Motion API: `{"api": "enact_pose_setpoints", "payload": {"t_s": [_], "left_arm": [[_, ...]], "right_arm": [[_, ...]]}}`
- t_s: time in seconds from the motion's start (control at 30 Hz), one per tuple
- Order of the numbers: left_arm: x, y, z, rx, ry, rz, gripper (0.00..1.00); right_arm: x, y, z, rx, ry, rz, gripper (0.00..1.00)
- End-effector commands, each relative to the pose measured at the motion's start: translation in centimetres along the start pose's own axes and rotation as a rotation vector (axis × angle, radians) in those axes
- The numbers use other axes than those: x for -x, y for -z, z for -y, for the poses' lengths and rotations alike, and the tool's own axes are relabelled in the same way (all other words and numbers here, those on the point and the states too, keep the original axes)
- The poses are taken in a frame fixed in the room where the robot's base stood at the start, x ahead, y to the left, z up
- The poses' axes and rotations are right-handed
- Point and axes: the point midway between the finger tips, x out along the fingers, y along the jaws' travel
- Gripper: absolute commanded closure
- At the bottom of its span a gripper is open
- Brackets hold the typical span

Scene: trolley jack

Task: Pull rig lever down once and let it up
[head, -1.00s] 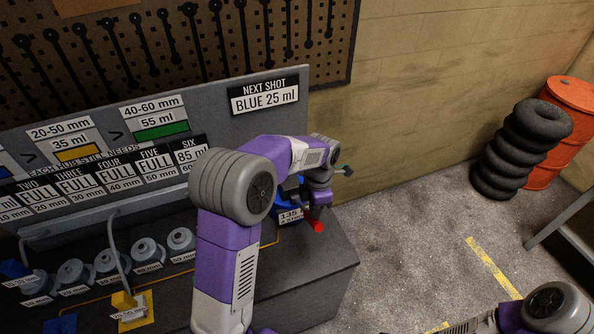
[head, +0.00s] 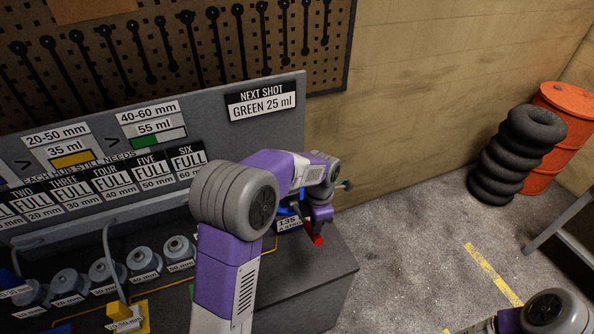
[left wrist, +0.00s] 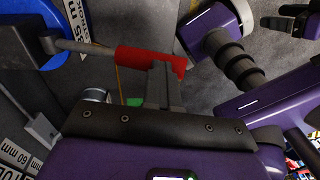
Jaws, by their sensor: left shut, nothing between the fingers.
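The rig lever's red grip (head: 317,239) slopes down at the front right of the rig, beside its blue part (head: 287,209). In the head view my left wrist hides part of the lever. A dark jaw-like piece (left wrist: 290,22) at the wrist view's upper right may be my right gripper.
The board sign (head: 262,100) reads "NEXT SHOT GREEN 25 ml". Readable hub plates (head: 187,162) say FULL. Several grey hubs (head: 142,262) line the bench behind a grey bent tube (head: 112,265). Tyres (head: 515,155) and an orange barrel (head: 560,130) stand far right; the floor between is clear.

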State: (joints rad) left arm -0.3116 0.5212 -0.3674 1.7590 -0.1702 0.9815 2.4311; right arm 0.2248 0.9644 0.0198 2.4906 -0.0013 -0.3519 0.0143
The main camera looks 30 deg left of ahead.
Motion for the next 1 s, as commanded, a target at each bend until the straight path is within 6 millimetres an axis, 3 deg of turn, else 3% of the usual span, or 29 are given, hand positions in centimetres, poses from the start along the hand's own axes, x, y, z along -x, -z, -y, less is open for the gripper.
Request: {"api": "enact_pose_setpoints", "payload": {"t_s": [0.03, 0.17, 0.5, 0.7, 1.0], "left_arm": [[-1.4, 0.1, 1.1, -0.006, 0.031, -0.022, 1.00], [-0.7, 0.1, 0.9, -0.006, 0.028, -0.020, 1.00], [4.6, 0.2, -0.4, 0.001, 0.003, 0.004, 1.00], [7.8, -0.4, 3.1, -0.005, -0.001, 0.007, 1.00], [11.0, -0.7, 5.7, 0.000, -0.001, 0.004, 1.00]], "right_arm": [[-0.1, 0.0, -0.1, 0.000, 0.000, 0.000, 0.27], [0.4, 0.0, 0.2, 0.000, 0.000, 0.000, 0.27], [4.4, -0.2, 1.6, 0.000, 0.000, 0.000, 0.27], [3.6, -0.2, 1.4, 0.000, 0.000, 0.000, 0.27], [3.7, -0.2, 1.4, 0.000, 0.000, 0.000, 0.27]]}}
